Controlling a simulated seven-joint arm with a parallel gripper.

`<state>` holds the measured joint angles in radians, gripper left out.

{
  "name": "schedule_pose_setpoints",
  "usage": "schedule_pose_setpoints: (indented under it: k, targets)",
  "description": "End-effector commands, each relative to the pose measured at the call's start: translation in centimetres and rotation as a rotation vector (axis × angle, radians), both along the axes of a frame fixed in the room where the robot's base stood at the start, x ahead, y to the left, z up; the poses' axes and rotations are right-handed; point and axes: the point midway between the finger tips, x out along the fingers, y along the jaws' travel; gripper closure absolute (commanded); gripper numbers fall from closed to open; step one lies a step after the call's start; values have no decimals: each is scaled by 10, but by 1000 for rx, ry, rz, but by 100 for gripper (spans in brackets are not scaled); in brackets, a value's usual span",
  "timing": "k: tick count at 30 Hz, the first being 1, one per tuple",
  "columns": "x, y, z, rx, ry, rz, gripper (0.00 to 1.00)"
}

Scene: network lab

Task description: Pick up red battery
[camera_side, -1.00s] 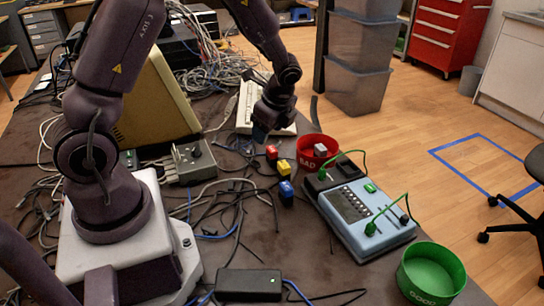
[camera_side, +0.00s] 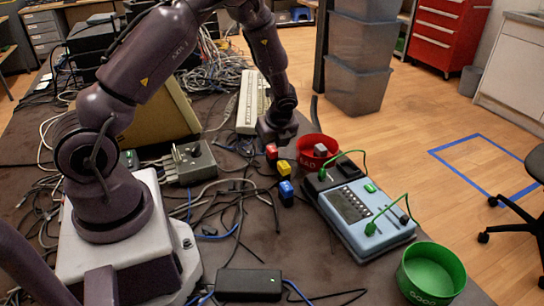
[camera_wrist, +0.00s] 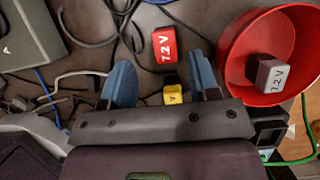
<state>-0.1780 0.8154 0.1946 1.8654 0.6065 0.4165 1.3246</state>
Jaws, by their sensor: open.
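The red battery (camera_side: 271,152), a small block marked 7.2 V, lies on the dark table. In the wrist view the red battery (camera_wrist: 164,45) is just beyond and between the two blue fingertips (camera_wrist: 162,72). My gripper (camera_side: 279,139) is low over the table, close to the red battery in the side view. It is open and empty. A yellow battery (camera_side: 284,168) stands in front of the red one; in the wrist view it (camera_wrist: 172,94) shows between the fingers, partly hidden by the gripper body.
A blue battery (camera_side: 286,193) stands further forward. The red bowl (camera_side: 304,146), close on the right, holds a grey battery (camera_side: 320,150). A blue tester (camera_side: 352,232) with green leads and a green bowl (camera_side: 430,290) lie to the right. Loose cables (camera_side: 237,210) cover the table's left part.

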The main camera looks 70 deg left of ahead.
Motion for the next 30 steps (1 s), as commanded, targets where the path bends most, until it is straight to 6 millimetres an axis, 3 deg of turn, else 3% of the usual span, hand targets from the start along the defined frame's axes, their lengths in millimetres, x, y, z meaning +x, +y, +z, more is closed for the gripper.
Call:
schedule_pose_setpoints:
  k: [9,17,19,25,30]
  targets:
    - [6,18,-40,0,2,3,45]
    - [6,20,-43,0,-1,2,45]
    - [6,19,-43,0,-1,2,54]
    - [6,19,-43,0,-1,2,100]
    - [6,19,-43,0,-1,2,100]
